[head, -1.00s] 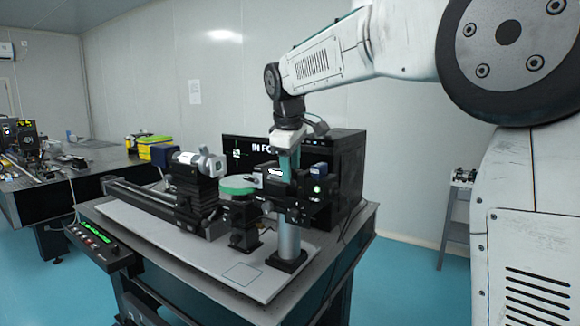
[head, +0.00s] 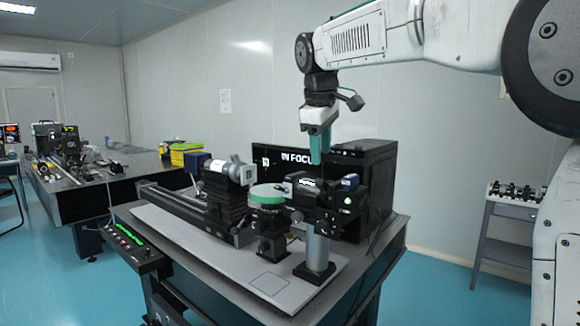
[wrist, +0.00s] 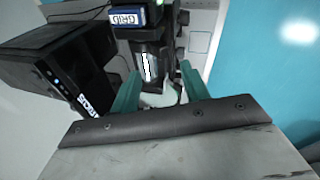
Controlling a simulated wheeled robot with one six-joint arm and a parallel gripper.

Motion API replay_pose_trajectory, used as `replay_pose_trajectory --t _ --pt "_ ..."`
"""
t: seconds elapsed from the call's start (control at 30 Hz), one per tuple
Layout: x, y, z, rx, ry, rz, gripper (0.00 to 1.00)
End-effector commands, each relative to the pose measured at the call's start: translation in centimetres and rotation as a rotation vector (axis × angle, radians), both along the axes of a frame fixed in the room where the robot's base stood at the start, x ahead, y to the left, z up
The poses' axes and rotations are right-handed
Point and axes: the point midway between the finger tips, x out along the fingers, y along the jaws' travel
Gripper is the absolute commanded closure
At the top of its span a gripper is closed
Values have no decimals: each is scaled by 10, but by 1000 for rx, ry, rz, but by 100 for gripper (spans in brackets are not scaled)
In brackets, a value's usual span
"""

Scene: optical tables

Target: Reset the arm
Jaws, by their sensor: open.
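My gripper (head: 316,146) hangs from my arm above the optical setup on the near table, its green fingers pointing down. In the head view it stands clear above the black stage on the post. In the wrist view my gripper (wrist: 160,92) shows two green fingers spread apart with nothing held between them. A black box (wrist: 62,68) lies to the left in that view.
The near table (head: 357,290) carries a green-topped round stage (head: 267,193), a white cylinder device (head: 240,173), a post (head: 317,252) and a black box reading "IN FOCUS" (head: 376,172). A second table (head: 88,195) stands at left, a small rack (head: 500,232) at right. Blue floor lies between.

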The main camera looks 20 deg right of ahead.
Motion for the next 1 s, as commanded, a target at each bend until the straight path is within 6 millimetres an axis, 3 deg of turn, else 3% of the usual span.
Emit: replay_pose_trajectory --t 0.17,0.27,0.37,0.57,0.8,0.9,1.0 --pt "1 1 0 18 -12 -51 54" --pt "-6 3 -29 47 22 -135 54" --pt "-36 3 -56 84 58 -237 54" --pt "-128 -4 -105 152 109 -454 54" --pt "-264 -12 -172 225 145 -698 54" --pt "-311 -13 -200 248 149 -762 54" --pt "-344 -14 -219 263 144 -788 54"
